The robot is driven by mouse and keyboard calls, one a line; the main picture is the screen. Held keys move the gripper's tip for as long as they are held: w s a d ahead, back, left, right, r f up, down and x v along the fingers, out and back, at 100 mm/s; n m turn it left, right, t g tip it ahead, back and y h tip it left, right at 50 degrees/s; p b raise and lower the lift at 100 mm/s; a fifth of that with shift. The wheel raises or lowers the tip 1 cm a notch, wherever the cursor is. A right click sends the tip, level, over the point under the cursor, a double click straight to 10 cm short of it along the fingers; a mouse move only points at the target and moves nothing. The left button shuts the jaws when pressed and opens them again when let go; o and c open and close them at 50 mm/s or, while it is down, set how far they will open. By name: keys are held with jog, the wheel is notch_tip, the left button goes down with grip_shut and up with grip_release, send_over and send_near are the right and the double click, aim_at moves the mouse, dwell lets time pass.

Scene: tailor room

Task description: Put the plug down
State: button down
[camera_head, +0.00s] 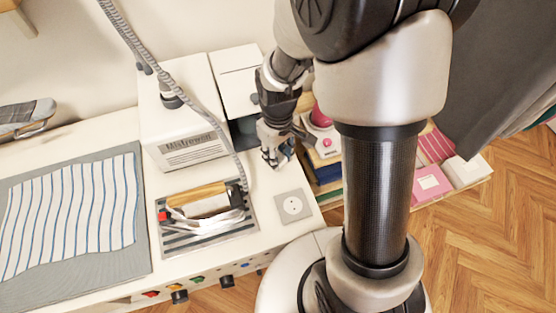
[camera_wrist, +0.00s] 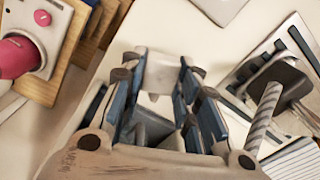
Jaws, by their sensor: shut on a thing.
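My gripper (camera_head: 271,158) is over the right end of the white worktop, behind the socket. In the wrist view its fingers (camera_wrist: 160,84) are shut on a pale, blocky plug (camera_wrist: 161,72) between the fingertips. The plug is hard to make out in the head view, where the fingers mostly cover it. I cannot tell whether it touches the worktop. The socket (camera_head: 293,206), a light grey square plate with a round outlet, lies in front of my gripper near the worktop's right edge.
An iron (camera_head: 205,206) rests on a striped metal stand left of the socket, its braided hose rising behind. A white machine box (camera_head: 188,125) stands behind it. Striped cloth (camera_head: 70,215) lies at left. Books (camera_head: 325,170) and a pink-topped device (camera_head: 321,116) are at right.

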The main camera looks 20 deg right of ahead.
jog(key=shift+f+b, duration=0.35)
jog(key=shift+f, duration=1.05)
jog(key=shift+f+b, duration=0.5)
jog(key=shift+f, duration=0.15)
jog(key=c, duration=1.2)
grip_release()
notch_tip(320, 180, up, 14)
jog(key=p, duration=0.5)
jog(key=s+r+m+t, duration=0.1)
jog(key=s+r, duration=0.4)
jog(key=s+r+m+t, duration=0.2)
jog(key=s+r, duration=0.3)
jog(key=s+r+m+t, duration=0.1)
jog(key=s+r, duration=0.4)
jog(key=shift+m+t, duration=0.3)
